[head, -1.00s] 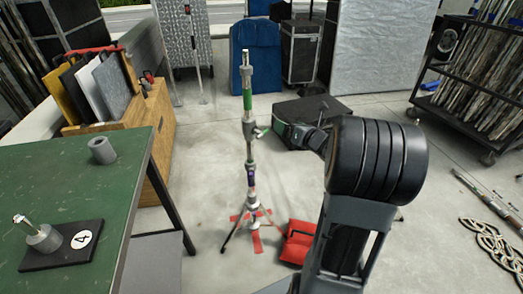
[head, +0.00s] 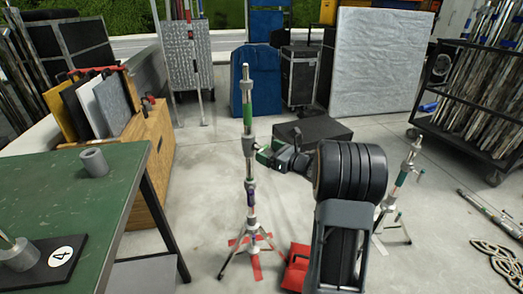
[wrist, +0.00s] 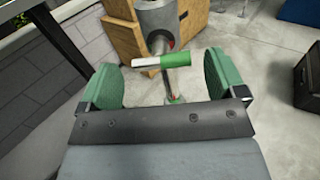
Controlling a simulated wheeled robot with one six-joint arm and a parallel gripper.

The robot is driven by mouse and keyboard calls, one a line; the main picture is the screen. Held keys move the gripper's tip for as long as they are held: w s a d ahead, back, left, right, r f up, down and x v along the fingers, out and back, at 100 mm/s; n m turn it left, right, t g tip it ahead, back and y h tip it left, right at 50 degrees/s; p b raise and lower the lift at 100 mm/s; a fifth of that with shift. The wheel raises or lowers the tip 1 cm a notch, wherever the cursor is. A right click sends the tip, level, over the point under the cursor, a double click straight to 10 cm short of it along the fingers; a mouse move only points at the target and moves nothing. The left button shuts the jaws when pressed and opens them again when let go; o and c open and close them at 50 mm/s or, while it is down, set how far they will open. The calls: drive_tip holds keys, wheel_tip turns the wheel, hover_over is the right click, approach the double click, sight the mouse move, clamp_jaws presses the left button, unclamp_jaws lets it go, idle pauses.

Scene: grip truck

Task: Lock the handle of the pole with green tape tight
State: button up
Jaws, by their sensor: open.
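The pole with green tape (head: 247,104) stands upright on a tripod base left of the middle of the head view. Its grey collar (wrist: 156,14) shows at the top of the wrist view. The handle (wrist: 162,61), part white and part green, sticks out sideways under the collar. My gripper (wrist: 161,74) is open, with one green finger on each side and the handle between and ahead of them. I see no finger touching it. In the head view my gripper (head: 266,157) is just right of the pole at collar height, and the handle is mostly hidden there.
A second stand (head: 402,180) is right of my arm. A red bag (head: 294,270) lies near the pole's feet. A green table (head: 75,210) is at the left, and a black case (head: 313,130) is behind the gripper. Bare floor lies between table and pole.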

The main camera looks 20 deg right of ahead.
sight(264, 149)
drive_tip(key=shift+x, duration=1.6)
drive_tip(key=c, duration=0.9)
